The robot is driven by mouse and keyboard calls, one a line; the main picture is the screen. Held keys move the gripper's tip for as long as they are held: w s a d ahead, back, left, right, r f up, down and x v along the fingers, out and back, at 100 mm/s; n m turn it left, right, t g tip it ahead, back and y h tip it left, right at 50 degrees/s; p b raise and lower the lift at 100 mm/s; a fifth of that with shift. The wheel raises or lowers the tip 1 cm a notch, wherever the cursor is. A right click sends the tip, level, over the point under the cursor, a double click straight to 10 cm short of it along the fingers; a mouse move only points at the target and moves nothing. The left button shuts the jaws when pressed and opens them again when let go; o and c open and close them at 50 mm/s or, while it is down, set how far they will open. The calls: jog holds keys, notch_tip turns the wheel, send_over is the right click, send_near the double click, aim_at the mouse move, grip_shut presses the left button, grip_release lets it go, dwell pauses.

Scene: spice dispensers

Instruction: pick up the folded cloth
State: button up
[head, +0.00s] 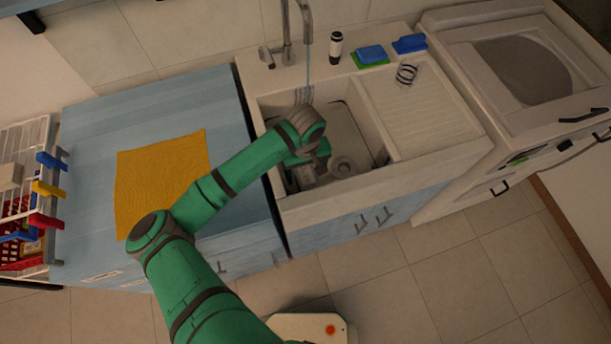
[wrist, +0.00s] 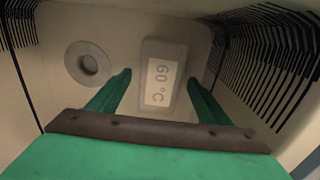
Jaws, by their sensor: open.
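In the wrist view a grey rectangular piece (wrist: 163,52) with a white label reading "60 °C" lies on the sink floor; it looks like the folded cloth, though its folds are not clear. My gripper (wrist: 159,78) is open and empty, with one green finger towards each side of this piece. The fingertips look near its lower end; I cannot tell the height gap. In the head view my arm reaches down into the sink (head: 272,108) and hides the piece and my fingertips. A yellow cloth (head: 150,175) lies spread flat on the blue counter.
A round drain (wrist: 87,63) is left of the grey piece. Sink walls with dark lines stand close on both sides. The tap (head: 307,30) rises behind my arm. A ribbed drainboard (head: 420,110) is at right; a bottle (head: 336,48) and sponges (head: 370,55) stand behind it.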

jog(key=shift+f, duration=0.65)
jog(key=c, duration=1.2)
jog(key=shift+r, duration=0.1)
